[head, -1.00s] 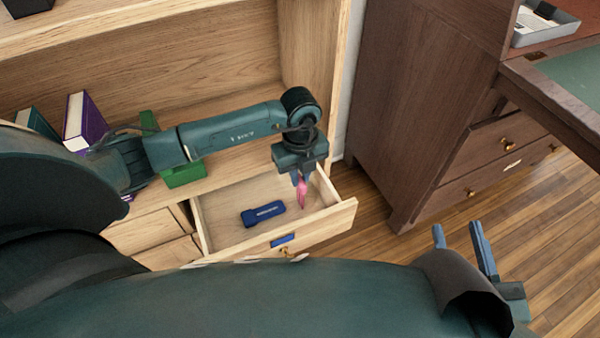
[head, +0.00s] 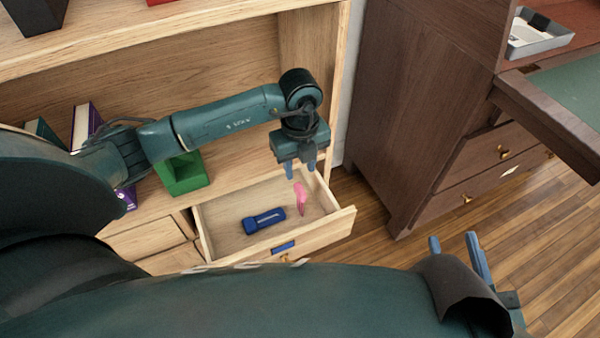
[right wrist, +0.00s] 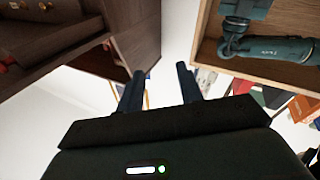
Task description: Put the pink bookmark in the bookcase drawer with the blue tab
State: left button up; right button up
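The bookcase drawer (head: 325,229) is pulled open, with a blue tab (head: 284,247) on its front. The pink bookmark (head: 301,199) is at the right part of the drawer, below my left gripper's fingertips and apart from them. I cannot tell whether it rests on the drawer floor or is still falling. My left gripper (head: 303,174) is above the drawer, pointing down, its fingers apart and empty. My right gripper (head: 457,246) is at the lower right over the floor, open and empty; its spread fingers also show in the right wrist view (right wrist: 160,88).
A dark blue object (head: 264,220) lies in the drawer, left of the bookmark. A green holder (head: 185,178) and purple books (head: 85,125) stand on the bookcase's lower shelf. A dark wooden desk (head: 400,110) with drawers and a grey tray (head: 538,35) stands at the right.

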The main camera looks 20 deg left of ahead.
pick_arm(q)
notch_tip(320, 180, up, 5)
jog(key=p, duration=0.1)
jog(key=s+d+r+m+g+h, duration=0.25)
jog(key=s+d+h, duration=0.4)
jog(key=d, duration=0.35)
jog(key=s+d+r+m+g+h, duration=0.1)
jog(key=s+d+m+g+h, duration=0.15)
jog(key=s+d+h, duration=0.5)
jog(key=s+d+r+n+t+h, duration=0.25)
jog(key=d+r+t+h, duration=0.25)
jog(key=r+h, duration=0.25)
jog(key=w+a+r+n+t+y, duration=0.3)
jog(key=w+a+n+t, duration=0.15)
jog(key=n+t, duration=0.8)
jog(key=s+a+f+n+t+y, duration=0.1)
jog(key=a+f+n+t+y, duration=0.3)
jog(key=a+f+n+y, duration=0.4)
jog(key=a+n+y, duration=0.1)
jog(key=y, duration=0.2)
jog(key=shift+n, duration=0.3)
pick_arm(e)
jog(key=shift+w+d+f+m+g+h, duration=0.25)
jog(key=shift+d+m+g+h, duration=0.25)
jog(key=shift+h, duration=0.3)
pick_arm(q)
jog(key=shift+y, duration=0.25)
